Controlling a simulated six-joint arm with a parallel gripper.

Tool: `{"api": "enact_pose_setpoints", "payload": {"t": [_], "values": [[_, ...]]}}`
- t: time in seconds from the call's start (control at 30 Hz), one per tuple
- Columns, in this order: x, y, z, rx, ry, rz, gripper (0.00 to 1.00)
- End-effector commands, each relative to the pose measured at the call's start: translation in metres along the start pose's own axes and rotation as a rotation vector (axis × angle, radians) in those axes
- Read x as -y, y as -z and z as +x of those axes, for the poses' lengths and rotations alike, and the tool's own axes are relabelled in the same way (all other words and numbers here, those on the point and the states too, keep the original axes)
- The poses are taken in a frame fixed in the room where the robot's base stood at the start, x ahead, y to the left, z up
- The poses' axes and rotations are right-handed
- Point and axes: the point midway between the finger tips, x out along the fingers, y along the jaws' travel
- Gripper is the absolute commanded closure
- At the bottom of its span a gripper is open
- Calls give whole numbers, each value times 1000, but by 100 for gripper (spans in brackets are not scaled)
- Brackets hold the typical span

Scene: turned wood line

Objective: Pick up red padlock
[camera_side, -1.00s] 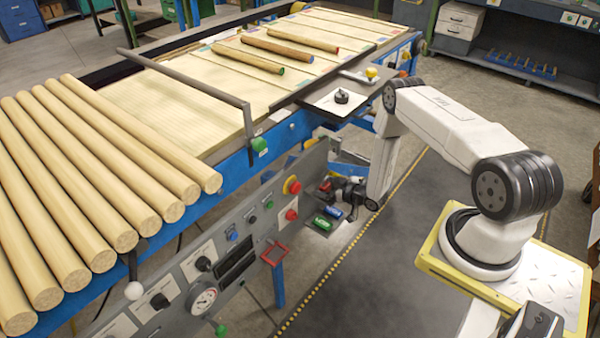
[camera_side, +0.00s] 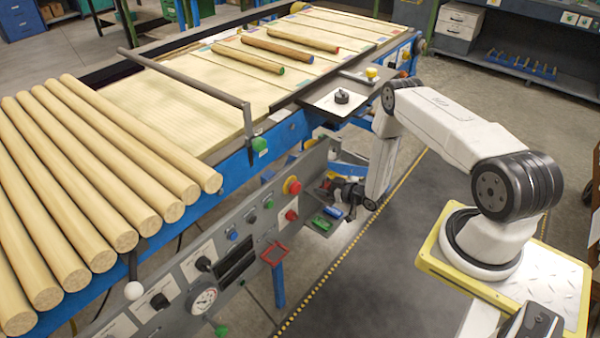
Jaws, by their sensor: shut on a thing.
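My gripper (camera_side: 325,188) is at the grey control panel's right end, above a small tray. A blue padlock (camera_side: 333,212) and a green padlock (camera_side: 321,224) lie on the tray below my gripper.
The control panel (camera_side: 250,225) with red knobs, a gauge and a red-framed holder (camera_side: 273,254) stands close to the left of my gripper. The conveyor with wooden poles (camera_side: 110,170) runs above it. The dark floor mat (camera_side: 400,260) to the right is clear.

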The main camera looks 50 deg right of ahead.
Motion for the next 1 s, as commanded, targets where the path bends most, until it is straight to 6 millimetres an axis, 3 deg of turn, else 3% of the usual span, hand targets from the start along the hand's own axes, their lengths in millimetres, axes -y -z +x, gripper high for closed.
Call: {"api": "enact_pose_setpoints", "payload": {"t": [0.37,0.67,1.0], "values": [[0,4,-1,-2,0,-1,100],[-1,25,-7,-3,0,-2,100],[8,52,-41,0,-1,1,100]]}}
